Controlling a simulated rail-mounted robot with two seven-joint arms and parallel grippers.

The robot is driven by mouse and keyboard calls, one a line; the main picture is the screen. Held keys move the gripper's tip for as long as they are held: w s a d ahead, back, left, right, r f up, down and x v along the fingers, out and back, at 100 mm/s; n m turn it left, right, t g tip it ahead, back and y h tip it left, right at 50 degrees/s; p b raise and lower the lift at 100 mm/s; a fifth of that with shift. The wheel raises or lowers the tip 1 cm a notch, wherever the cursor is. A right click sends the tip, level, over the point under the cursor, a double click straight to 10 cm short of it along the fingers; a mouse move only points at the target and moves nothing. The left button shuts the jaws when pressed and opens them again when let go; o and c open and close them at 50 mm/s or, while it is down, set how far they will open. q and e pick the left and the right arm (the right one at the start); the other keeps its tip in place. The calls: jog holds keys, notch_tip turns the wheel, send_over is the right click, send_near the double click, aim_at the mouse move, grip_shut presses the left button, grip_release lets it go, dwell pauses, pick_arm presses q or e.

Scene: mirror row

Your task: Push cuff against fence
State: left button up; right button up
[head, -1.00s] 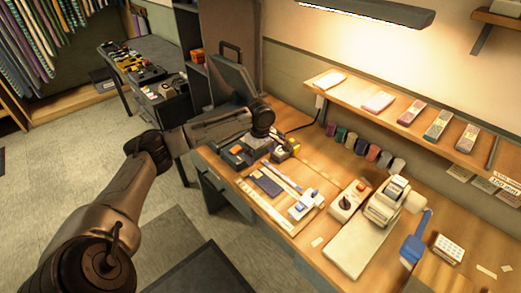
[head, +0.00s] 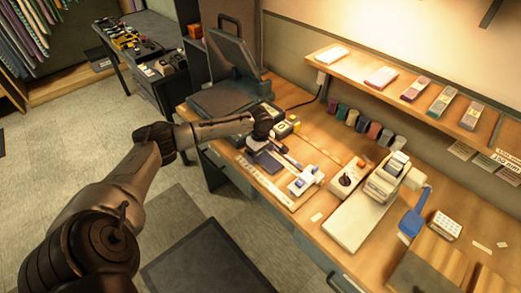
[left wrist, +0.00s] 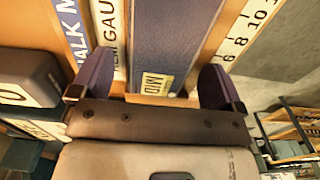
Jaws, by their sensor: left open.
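The cuff (head: 267,161) is a flat dark blue piece on the pale board on the workbench. In the left wrist view the cuff (left wrist: 175,35) is a long blue strip with a yellow MID label at its near end. My left gripper (left wrist: 157,82) is open, its two dark fingertips on either side of the cuff's near end. In the head view the left gripper (head: 254,143) is at the cuff's far left end, its fingers partly hidden. Pale wooden strips run along both sides of the cuff; I cannot tell which is the fence. My right gripper is not in view.
A white-and-blue block (head: 305,180) stands on the board's right part. A switch box (head: 346,180) and a white machine (head: 386,178) stand further right.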

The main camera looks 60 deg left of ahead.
pick_arm(q)
jog(key=shift+c, duration=0.4)
jog(key=c, duration=0.9)
jog(key=o, duration=1)
jog(key=shift+c, duration=0.2)
notch_tip(320, 180, up, 14)
jog(key=p, duration=0.1)
jog(key=shift+f, duration=0.1)
